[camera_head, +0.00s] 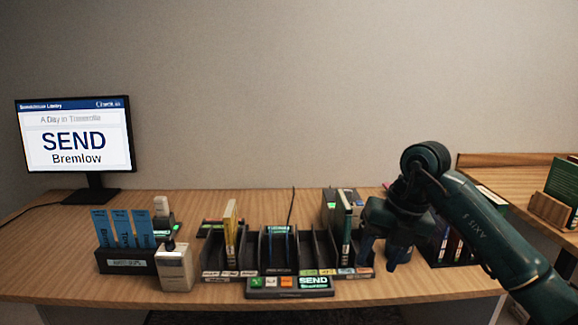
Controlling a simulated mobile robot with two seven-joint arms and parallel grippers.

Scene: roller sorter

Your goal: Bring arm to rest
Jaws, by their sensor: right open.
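My right arm (480,225) comes in from the right and reaches over the right part of the table. Its right gripper (379,258) points down, open and apparently empty, just right of the sorter's slots. It covers part of what stands behind it. The sorter (262,268) has several dark slots with small coloured labels along the front. A yellowish book (230,230) stands upright in a left slot. A dark green and white book (346,240) stands in a slot just left of the gripper. My left gripper is not in view.
A monitor (77,134) at the back left reads "SEND Bremlow". A dark holder (127,262) with blue slips and a pale box-shaped device (175,267) stand left of the sorter. A dark crate (440,253) with books is behind my right arm. The table's front strip (100,290) is clear.

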